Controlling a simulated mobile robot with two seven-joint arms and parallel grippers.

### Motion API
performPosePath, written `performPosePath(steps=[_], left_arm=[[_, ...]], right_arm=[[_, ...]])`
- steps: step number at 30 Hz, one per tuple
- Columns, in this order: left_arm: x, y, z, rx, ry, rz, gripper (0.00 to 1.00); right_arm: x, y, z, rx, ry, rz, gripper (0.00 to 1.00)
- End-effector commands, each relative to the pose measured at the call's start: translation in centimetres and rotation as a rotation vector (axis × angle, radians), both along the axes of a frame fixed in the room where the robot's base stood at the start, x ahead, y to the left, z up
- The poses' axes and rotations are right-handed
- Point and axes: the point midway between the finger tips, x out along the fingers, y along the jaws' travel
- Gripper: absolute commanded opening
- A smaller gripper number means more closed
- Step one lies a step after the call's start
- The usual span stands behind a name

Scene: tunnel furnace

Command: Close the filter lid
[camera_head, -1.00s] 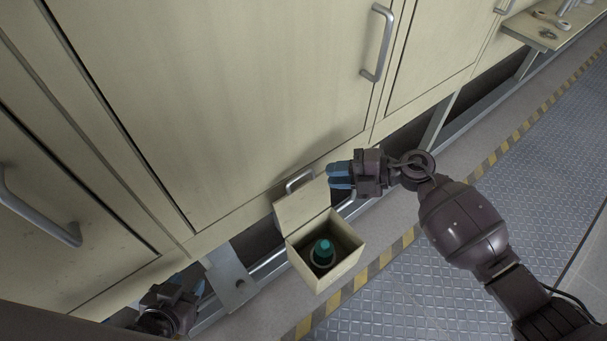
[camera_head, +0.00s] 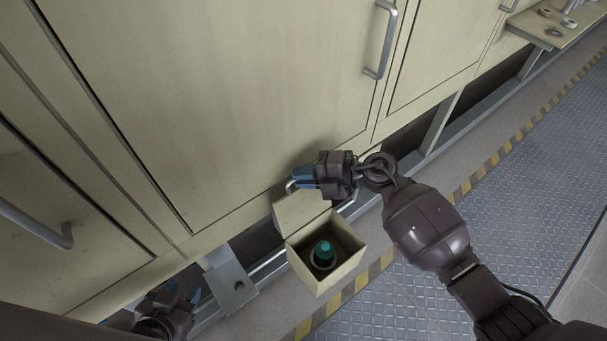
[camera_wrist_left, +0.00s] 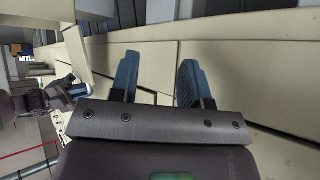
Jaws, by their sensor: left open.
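The filter box (camera_head: 347,273) is a small cream box, open at the top, with a teal-topped filter (camera_head: 323,252) inside. Its lid (camera_head: 300,211) stands open, tilted back toward the cabinet, with a metal handle (camera_head: 291,186) at its far edge. My right gripper (camera_head: 303,178) is at the lid's handle, its blue fingers overlapping it in the head view; contact and finger gap are unclear. My left gripper (camera_head: 182,297) is low at the left, away from the box. In the left wrist view its two blue fingers (camera_wrist_left: 158,72) are apart with nothing between them.
Cream cabinet doors (camera_head: 220,90) with metal handles (camera_head: 384,40) rise behind the box. A metal bracket (camera_head: 230,280) stands left of it. A yellow-black floor stripe (camera_head: 375,268) runs past the box, with open patterned floor (camera_head: 525,190) to the right.

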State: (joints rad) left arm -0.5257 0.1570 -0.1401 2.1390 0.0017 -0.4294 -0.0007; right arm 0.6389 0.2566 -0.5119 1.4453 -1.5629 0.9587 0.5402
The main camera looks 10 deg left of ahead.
Motion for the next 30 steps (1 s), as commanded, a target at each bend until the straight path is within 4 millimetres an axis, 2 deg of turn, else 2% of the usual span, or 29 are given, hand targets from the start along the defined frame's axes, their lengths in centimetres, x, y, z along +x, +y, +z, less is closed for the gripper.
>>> performPosePath(steps=[14, 22, 30], left_arm=[[0.0, -0.2, -0.1, -0.005, 0.0, 0.003, 0.43], [-0.3, -0.2, -0.9, -0.003, 0.014, -0.001, 0.43], [-1.0, 0.1, -2.8, 0.005, 0.05, -0.007, 0.43]], right_arm=[[-0.3, -0.3, -0.1, 0.014, -0.013, 0.0, 0.0], [-2.0, -2.0, -0.2, 0.109, -0.103, -0.002, 0.0], [-4.6, -4.5, -0.9, 0.255, -0.241, -0.005, 0.0]])
